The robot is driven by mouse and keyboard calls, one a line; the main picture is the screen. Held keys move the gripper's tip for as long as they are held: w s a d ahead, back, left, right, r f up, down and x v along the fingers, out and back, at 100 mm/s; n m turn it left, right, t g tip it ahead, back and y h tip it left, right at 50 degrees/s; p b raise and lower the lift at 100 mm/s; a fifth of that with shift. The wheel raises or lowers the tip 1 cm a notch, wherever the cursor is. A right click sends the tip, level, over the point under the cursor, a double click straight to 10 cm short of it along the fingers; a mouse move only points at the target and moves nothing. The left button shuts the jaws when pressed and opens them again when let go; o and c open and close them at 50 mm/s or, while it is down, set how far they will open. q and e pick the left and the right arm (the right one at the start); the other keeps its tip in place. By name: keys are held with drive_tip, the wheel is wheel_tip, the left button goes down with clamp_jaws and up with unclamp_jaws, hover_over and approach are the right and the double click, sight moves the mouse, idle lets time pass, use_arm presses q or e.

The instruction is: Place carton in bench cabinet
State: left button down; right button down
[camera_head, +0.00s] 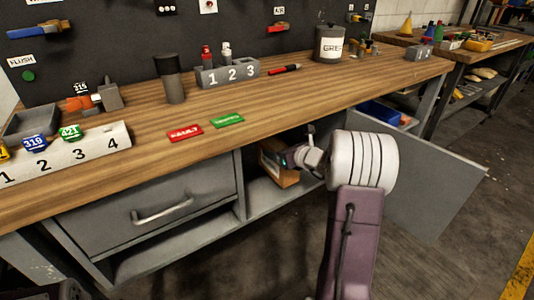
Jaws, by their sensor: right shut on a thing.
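A brown carton (281,174) is at the opening of the grey bench cabinet (268,197), below the wooden bench top. My right gripper (291,157) is shut on the carton, and its wrist and arm hide part of the carton's right side. The carton looks partly inside the opening; whether it rests on the cabinet floor cannot be told. The cabinet door (425,185) stands wide open to the right. My left gripper is not in view.
A closed drawer (160,208) with a handle is left of the opening. The bench top (300,95) holds red and green tags, a numbered block (228,74), a dark cylinder (171,80) and a grey canister (328,44). A second bench stands at the right. Floor is clear.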

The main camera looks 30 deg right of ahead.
sight(271, 142)
drive_tip(key=w, duration=0.5)
drive_tip(key=shift+w+a+r, duration=0.1)
drive_tip(key=shift+w+a, duration=0.1)
drive_tip(key=shift+w, duration=0.15)
drive_tip(key=f+b, duration=0.3)
drive_tip(key=f, duration=0.1)
drive_tip(key=shift+w, duration=0.25)
drive_tip(key=shift+r, duration=0.2)
drive_tip(key=shift+f, duration=0.15)
drive_tip(key=shift+c, duration=1.6)
unclamp_jaws()
